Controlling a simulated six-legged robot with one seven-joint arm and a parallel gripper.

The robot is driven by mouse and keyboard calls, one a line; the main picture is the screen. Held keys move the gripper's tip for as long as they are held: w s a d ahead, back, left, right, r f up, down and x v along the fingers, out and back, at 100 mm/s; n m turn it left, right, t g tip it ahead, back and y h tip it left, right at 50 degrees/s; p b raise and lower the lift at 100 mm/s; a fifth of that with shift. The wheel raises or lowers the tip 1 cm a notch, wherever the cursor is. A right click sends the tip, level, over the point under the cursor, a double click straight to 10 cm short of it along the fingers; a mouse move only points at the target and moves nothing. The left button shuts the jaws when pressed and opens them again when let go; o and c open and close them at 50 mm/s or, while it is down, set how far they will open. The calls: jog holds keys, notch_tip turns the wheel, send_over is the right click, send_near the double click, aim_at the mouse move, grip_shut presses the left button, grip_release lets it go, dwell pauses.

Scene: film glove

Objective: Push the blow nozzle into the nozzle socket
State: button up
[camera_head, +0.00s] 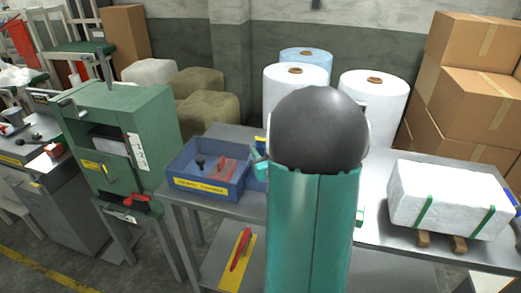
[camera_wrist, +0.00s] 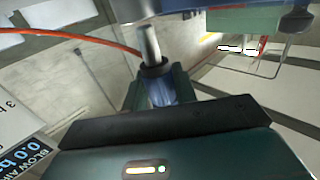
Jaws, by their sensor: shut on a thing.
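In the wrist view, the blow nozzle appears to be the piece with a grey metal tip, black collar and bluish body (camera_wrist: 151,50). It sticks up from between the dark fingers of my gripper (camera_wrist: 160,92), which is shut on it. The metal tip points up in the picture, towards a blue-grey edge at the top; I cannot tell whether they touch. I cannot make out the nozzle socket in either view. In the head view, my arm hides the middle of the bench and nearly all of my gripper.
An orange hose (camera_wrist: 70,36) and a blow-air display (camera_wrist: 32,158) show in the wrist view. On the bench, a blue bin (camera_head: 208,191) stands left of my arm and a strapped white block (camera_head: 450,202) right. A green cabinet (camera_head: 157,120) stands left; white rolls (camera_head: 375,105) stand behind.

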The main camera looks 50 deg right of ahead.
jog(key=shift+f, duration=1.35)
jog(key=o, duration=1.1)
